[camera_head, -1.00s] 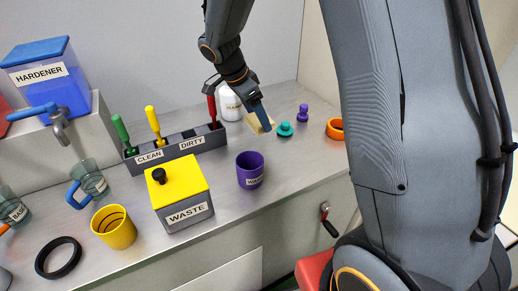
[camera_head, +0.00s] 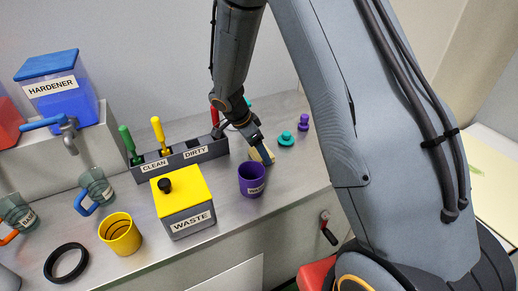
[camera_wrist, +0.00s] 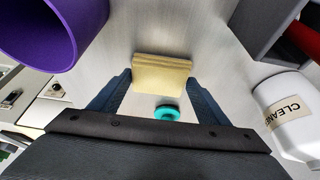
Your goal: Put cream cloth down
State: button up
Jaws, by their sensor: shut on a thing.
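The cream cloth (camera_head: 264,155), a folded block, is between the fingers of my gripper (camera_head: 257,146). It lies behind the purple cup (camera_head: 252,182) and left of a teal knobbed piece (camera_head: 286,139). In the wrist view the cloth (camera_wrist: 162,74) spans the gap between both fingertips of my gripper (camera_wrist: 162,82), which is shut on it. The cloth is low over the grey counter; I cannot tell whether it touches the surface. My fingers hide part of it in the head view.
The purple cup (camera_wrist: 45,25) is close by in the wrist view, with the cleaner bottle (camera_wrist: 292,112) on the other side. The CLEAN/DIRTY holder (camera_head: 180,160) and yellow-lidded waste box (camera_head: 185,205) stand left. Bare counter lies right of the cup.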

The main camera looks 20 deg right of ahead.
jog(key=shift+f+b, duration=0.15)
jog(key=shift+b, duration=0.15)
jog(key=o, duration=0.9)
jog(key=shift+a+r, duration=0.1)
jog(key=shift+r, duration=0.35)
jog(key=w+b+v, duration=0.1)
jog(key=b+v, duration=0.1)
jog(key=v, duration=0.8)
jog(key=shift+s+d+n+y, duration=0.7)
jog(key=shift+s+n, duration=1.95)
jog(key=shift+s, duration=0.9)
jog(key=shift+s+d+n+y, duration=0.7)
jog(key=shift+s+n, duration=1.9)
jog(key=shift+s, duration=1)
jog(key=shift+s+d+n+y, duration=0.5)
jog(key=shift+s+n+y, duration=0.3)
jog(key=shift+s+n, duration=2.3)
jog(key=shift+s+m, duration=0.45)
